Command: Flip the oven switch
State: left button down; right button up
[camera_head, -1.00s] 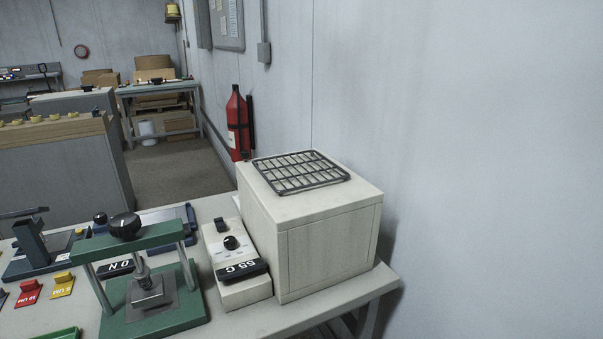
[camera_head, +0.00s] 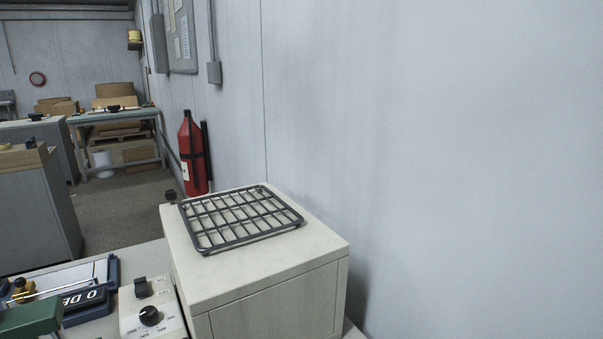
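The oven (camera_head: 265,300) is a cream box at the bottom centre, against the wall, with a dark wire rack (camera_head: 240,217) lying on top. On its left stands a control unit (camera_head: 165,322) with a black rocker switch (camera_head: 141,287) behind a round black dial (camera_head: 149,316). The unit's front part is cut off by the bottom edge. I cannot tell which way the switch is set. Neither of my grippers is in view.
A green press part (camera_head: 30,316) and a blue device with a black label (camera_head: 85,300) are left of the control unit. A red fire extinguisher (camera_head: 192,155) stands behind the oven. The pale wall fills the right side.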

aim_at(141, 290)
jog(key=k, duration=0.3)
jog(key=k+l, duration=0.55)
jog(key=l, duration=0.15)
